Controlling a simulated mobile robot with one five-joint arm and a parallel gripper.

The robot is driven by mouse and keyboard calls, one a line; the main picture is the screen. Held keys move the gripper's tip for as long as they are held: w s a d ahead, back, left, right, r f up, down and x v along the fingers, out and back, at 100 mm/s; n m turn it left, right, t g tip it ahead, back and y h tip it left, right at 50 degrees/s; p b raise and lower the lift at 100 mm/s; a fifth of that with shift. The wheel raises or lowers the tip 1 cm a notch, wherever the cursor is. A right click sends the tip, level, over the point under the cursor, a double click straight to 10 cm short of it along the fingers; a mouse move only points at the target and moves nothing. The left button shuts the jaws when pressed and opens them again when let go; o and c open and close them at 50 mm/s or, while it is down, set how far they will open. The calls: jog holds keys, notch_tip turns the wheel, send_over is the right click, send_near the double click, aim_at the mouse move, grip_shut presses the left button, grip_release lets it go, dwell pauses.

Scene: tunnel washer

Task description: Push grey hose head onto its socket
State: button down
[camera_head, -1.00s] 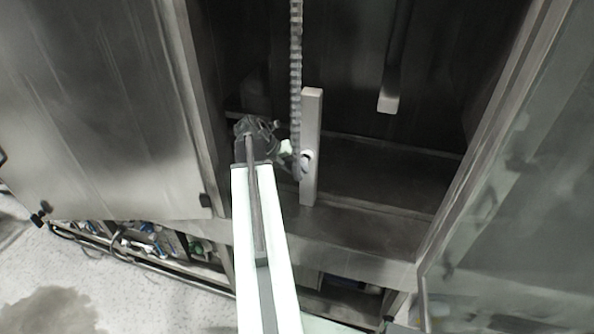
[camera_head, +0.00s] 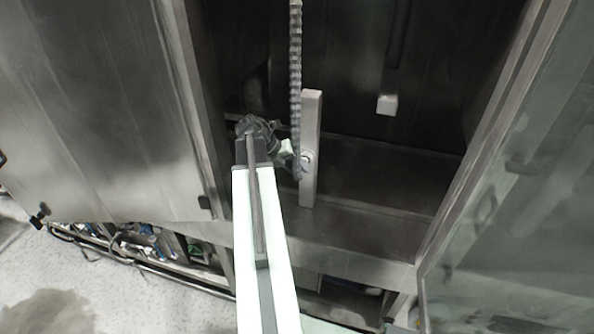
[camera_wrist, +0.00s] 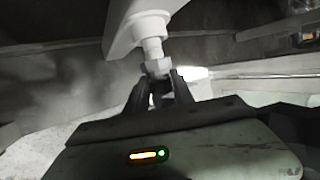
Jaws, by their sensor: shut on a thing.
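My gripper (camera_head: 288,153) reaches the left side of an upright grey post (camera_head: 311,130) inside the open cabinet. In the wrist view my gripper (camera_wrist: 160,82) is shut on the grey hose head (camera_wrist: 158,68), a small piece with flat sides between the fingertips. The pale socket (camera_wrist: 151,32) sticks out of the post (camera_wrist: 122,18). The head and the socket are in line and appear to touch, but I cannot tell how far the head is on. The socket shows as a small pale round part (camera_head: 306,159) on the post in the head view.
A ribbed grey hose (camera_head: 296,70) hangs straight down just left of the post. Another grey bar end (camera_head: 387,104) hangs farther right. Steel doors stand open at left (camera_head: 100,110) and right (camera_head: 520,220). A ledge (camera_head: 370,230) runs along the cabinet's front.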

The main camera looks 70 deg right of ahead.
jog(key=shift+d, duration=0.85)
dwell(0.4)
jog(key=c, duration=1)
grip_release()
jog(key=a, duration=1.1)
jog(key=shift+s, duration=0.25)
dwell(0.6)
